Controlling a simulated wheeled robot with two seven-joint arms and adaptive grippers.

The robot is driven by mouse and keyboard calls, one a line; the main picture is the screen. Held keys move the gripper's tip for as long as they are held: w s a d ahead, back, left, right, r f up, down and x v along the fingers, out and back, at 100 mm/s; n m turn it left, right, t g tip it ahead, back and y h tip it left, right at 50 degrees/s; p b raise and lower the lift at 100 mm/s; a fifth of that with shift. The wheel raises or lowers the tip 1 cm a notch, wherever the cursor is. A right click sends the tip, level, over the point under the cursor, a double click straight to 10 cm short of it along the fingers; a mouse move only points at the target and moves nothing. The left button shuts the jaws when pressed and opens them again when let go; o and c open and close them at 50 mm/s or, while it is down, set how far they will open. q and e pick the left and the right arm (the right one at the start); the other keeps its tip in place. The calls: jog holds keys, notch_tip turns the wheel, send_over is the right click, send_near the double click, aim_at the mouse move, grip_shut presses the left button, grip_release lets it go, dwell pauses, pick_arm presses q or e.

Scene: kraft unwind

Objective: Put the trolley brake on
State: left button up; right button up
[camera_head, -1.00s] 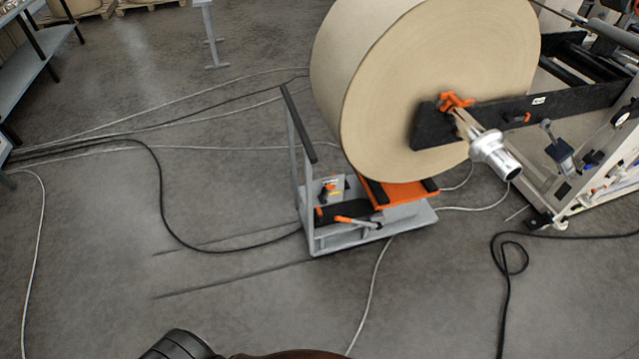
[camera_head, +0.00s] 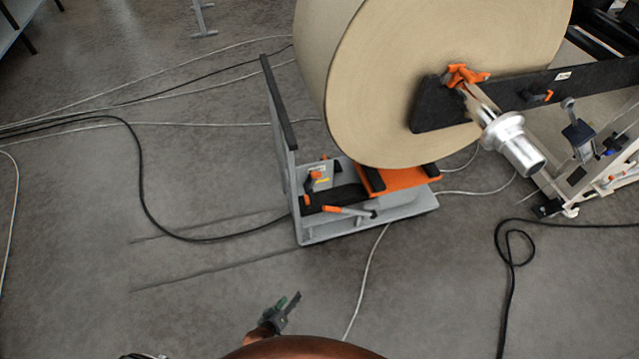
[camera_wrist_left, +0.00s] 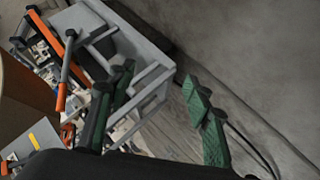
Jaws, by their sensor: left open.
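The trolley (camera_head: 312,232) stands on the floor under a large kraft paper roll (camera_head: 400,80). It has a grey frame, an upright push handle with a black grip (camera_head: 278,105), and an orange cradle (camera_head: 400,180). An orange-tipped lever (camera_head: 345,210) lies low on its near side, and a smaller orange-tipped lever (camera_head: 314,178) sits behind it. I cannot tell which one is the brake. My left gripper (camera_head: 290,303) is open and empty, in front of the trolley and apart from it. Its green fingertips show in the left wrist view (camera_wrist_left: 165,95), with the trolley beyond. My right gripper is out of view.
The roll hangs on a black arm (camera_head: 500,100) with a metal shaft end (camera_head: 515,145) sticking out towards me. A black cable (camera_head: 140,170) runs to the trolley, and a white cable (camera_head: 368,280) crosses the floor.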

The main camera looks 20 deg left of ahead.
pick_arm(q)
jog(key=w+d+r+n+t+b, duration=0.25)
jog(key=w+r, duration=0.25)
jog(key=w, duration=0.5)
jog(key=n+t+y+b, duration=0.7)
jog(key=n+y+b, duration=0.45)
jog(key=n, duration=1.55)
send_near(317, 178)
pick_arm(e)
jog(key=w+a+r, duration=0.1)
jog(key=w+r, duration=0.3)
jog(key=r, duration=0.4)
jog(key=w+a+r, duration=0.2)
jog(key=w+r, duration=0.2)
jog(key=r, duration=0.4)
pick_arm(q)
jog(key=b+x, duration=0.1)
jog(key=x, duration=0.7)
jog(key=shift+w+a+r+b, duration=0.15)
jog(key=shift+w+a+b, duration=0.1)
jog(key=shift+b, duration=0.1)
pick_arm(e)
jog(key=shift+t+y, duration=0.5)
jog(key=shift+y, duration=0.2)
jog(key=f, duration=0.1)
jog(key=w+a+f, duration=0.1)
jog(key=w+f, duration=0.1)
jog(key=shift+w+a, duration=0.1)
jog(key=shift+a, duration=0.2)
